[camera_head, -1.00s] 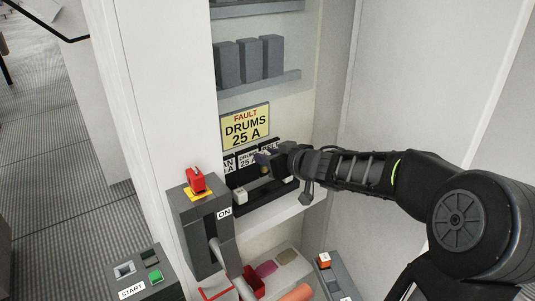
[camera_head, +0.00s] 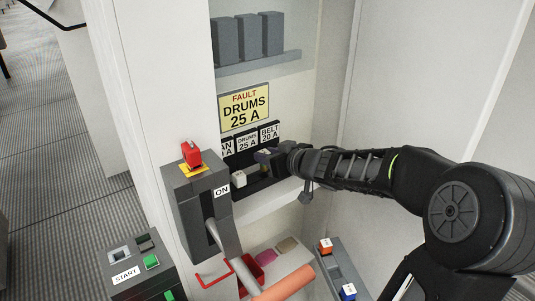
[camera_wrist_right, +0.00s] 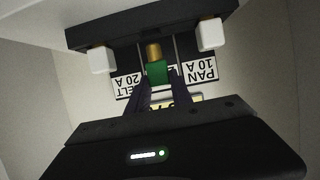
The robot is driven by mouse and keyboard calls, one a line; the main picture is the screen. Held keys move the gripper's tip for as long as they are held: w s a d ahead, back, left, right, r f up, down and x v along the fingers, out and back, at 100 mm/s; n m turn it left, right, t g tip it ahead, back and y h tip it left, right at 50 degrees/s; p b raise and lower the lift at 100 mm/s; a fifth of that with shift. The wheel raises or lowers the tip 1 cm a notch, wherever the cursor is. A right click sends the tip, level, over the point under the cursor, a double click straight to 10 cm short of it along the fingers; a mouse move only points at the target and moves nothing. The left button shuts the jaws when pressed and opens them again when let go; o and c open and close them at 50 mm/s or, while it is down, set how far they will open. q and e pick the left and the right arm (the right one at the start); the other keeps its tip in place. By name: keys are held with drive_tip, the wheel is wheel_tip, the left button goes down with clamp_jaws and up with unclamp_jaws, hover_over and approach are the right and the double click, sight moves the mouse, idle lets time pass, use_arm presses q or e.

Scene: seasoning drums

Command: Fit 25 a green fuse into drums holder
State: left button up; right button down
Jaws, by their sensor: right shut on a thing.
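The green fuse (camera_wrist_right: 157,73) with a brass end cap shows between the two dark fingers of my right gripper (camera_wrist_right: 159,92) in the wrist view. The gripper is shut on it. Its brass end points to the dark fuse rail (camera_wrist_right: 130,33), between two white fuses; I cannot tell whether it touches the rail. In the head view my right gripper (camera_head: 268,157) is at the middle place, just below the "DRUMS 25 A" label (camera_head: 247,142), and hides most of the fuse and holder. My left gripper is out of view.
A yellow "FAULT DRUMS 25 A" sign (camera_head: 245,106) hangs above. The panel with an ON lever (camera_head: 195,205) and red knob stands left of the rail. A tray with coloured compartments (camera_head: 285,256) and a grey box (camera_head: 338,272) with orange and blue fuses lie below.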

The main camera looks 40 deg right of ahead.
drive_tip(key=shift+f+p, duration=0.15)
drive_tip(key=shift+p, duration=0.5)
idle(1.9)
drive_tip(key=shift+f+b, duration=1.25)
drive_tip(key=shift+f, duration=0.45)
drive_tip(key=c, duration=1.1)
unclamp_jaws()
drive_tip(key=shift+o, duration=0.2)
drive_tip(key=shift+s+r, duration=0.2)
drive_tip(key=shift+s, duration=0.1)
drive_tip(key=p+v, duration=0.2)
drive_tip(key=v, duration=0.5)
drive_tip(key=shift+s, duration=0.1)
